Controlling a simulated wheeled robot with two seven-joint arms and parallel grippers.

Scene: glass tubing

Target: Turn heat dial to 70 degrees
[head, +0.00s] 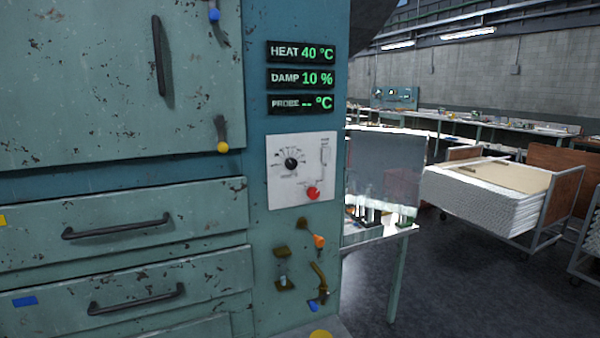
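The heat dial (291,163) is a small black knob on a white control plate (282,195), with marks fanned around its upper side. The plate is on the teal cabinet's narrow front panel. The dial's exact pointer setting is too small to read. Above it, the heat display (301,52) reads 40 °C in green. Neither of my grippers is in view.
A red knob (312,193) sits below right of the dial. Damp (301,78) and probe (301,103) displays read 10 % and "--". Orange-handled (319,241) and blue-tipped levers are lower down. Drawers with black handles (117,226) are left; a loaded cart (490,195) stands right.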

